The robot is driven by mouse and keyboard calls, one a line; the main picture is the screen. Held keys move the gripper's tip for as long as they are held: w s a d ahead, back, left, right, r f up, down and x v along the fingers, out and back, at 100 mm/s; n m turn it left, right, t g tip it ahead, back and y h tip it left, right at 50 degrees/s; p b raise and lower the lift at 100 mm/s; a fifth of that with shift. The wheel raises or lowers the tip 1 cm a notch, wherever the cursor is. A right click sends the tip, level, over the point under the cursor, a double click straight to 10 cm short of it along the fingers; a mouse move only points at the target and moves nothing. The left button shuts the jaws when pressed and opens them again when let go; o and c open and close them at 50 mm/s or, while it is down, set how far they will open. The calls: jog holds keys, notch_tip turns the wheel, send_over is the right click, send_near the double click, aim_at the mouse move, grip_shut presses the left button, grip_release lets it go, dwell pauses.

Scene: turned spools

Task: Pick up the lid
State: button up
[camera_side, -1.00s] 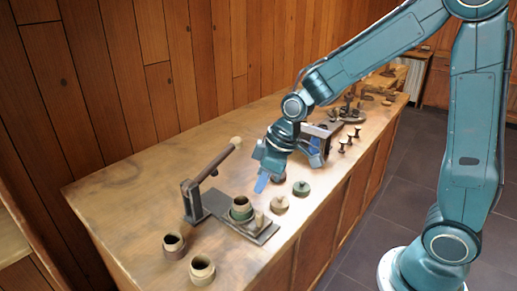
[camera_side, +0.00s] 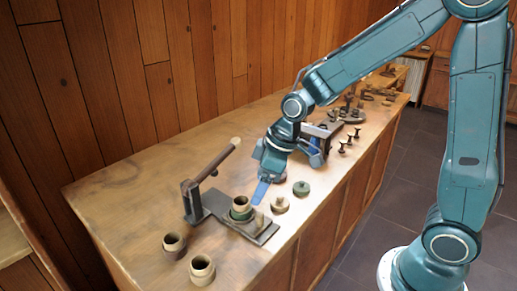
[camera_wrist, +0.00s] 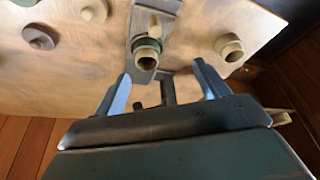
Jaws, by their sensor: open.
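A tan round lid with a knob (camera_side: 280,204) lies on the bench, and a green lid (camera_side: 301,188) lies beyond it. In the wrist view, a tan lid (camera_wrist: 93,12) is at the top edge and a brown one (camera_wrist: 38,38) at upper left. Which lid is meant, I cannot tell. My gripper (camera_side: 262,192) is above the bench with blue fingers pointing down, close to the tan lid's left. In the wrist view my gripper (camera_wrist: 162,72) has its fingers wide apart with nothing held between them. Its body partly hides things behind it in the side view.
A lever press (camera_side: 192,200) holds a green and tan pot (camera_side: 241,207) on its plate. Two open pots, one brown (camera_side: 174,245) and one tan (camera_side: 202,268), stand at the near end. Several dark spools (camera_side: 343,145) stand farther along. The bench by the wall is clear.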

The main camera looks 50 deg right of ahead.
jog(key=d, duration=0.1)
jog(key=n+g+y, duration=0.1)
jog(key=n+y, duration=0.1)
jog(key=n, duration=0.5)
send_near(302, 186)
jog(key=shift+w+f, duration=0.25)
jog(key=shift+f, duration=0.6)
jog(key=shift+w+f, duration=0.25)
jog(key=shift+f, duration=0.6)
jog(key=shift+f, duration=0.1)
jog(key=shift+x, duration=2.5)
jog(key=shift+a, duration=0.15)
jog(key=shift+c, duration=0.2)
jog(key=c, duration=1)
